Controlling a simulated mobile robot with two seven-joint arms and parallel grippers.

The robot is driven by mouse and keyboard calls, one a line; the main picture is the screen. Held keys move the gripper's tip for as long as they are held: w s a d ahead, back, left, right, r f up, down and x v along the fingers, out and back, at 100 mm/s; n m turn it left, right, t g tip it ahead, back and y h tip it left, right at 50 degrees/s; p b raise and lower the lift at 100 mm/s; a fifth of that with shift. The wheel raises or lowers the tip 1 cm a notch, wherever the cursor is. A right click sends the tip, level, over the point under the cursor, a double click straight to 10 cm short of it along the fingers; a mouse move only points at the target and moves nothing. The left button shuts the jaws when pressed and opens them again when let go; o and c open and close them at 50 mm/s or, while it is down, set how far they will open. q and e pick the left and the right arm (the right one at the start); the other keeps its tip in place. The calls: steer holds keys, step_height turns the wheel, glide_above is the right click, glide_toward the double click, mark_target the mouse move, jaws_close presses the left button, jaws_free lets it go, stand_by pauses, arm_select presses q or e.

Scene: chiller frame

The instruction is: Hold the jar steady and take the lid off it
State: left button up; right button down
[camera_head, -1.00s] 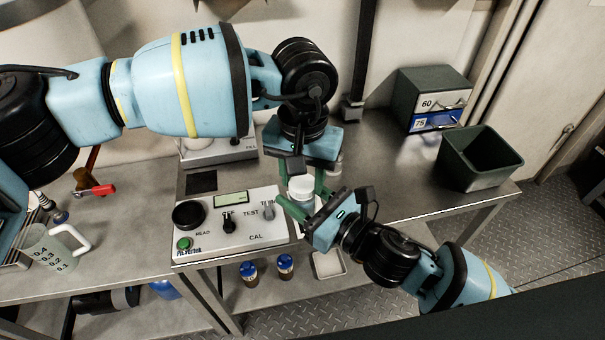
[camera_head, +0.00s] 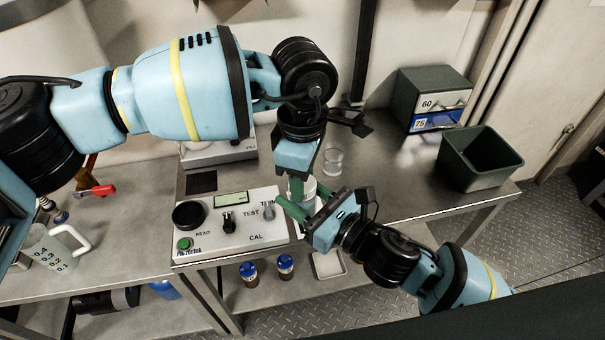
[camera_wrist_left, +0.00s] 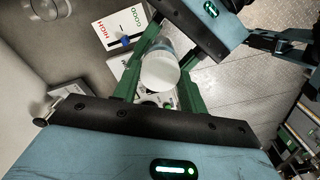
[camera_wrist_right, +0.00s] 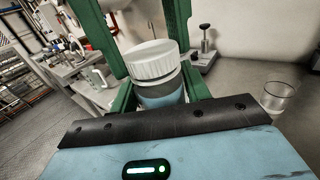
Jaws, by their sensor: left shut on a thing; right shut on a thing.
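The jar (camera_wrist_right: 162,96) is upright, with a ribbed white lid (camera_wrist_right: 152,60) at its top. In the head view the jar (camera_head: 306,202) is largely hidden by the grippers. My right gripper (camera_head: 303,200) is shut on the jar's body from the front right, its green fingers on either side. My left gripper (camera_head: 304,184) points down from above and is shut on the lid, which also shows between its fingers in the left wrist view (camera_wrist_left: 160,75). The lid looks level; I cannot tell whether it is loose on the jar.
A meter box (camera_head: 232,226) with knobs is close at left of the jar. A clear glass (camera_head: 333,160) stands just behind right. A dark green bin (camera_head: 480,160) and drawer box (camera_head: 432,98) are at right. Brown bottles (camera_head: 285,267) stand on the lower shelf.

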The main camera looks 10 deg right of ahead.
arm_select(q)
steer(key=n, duration=2.4)
steer(key=shift+n, duration=0.3)
steer(key=n, duration=0.4)
steer(key=shift+r+n, duration=0.1)
steer(key=shift+n, duration=0.2)
steer(key=n, duration=0.4)
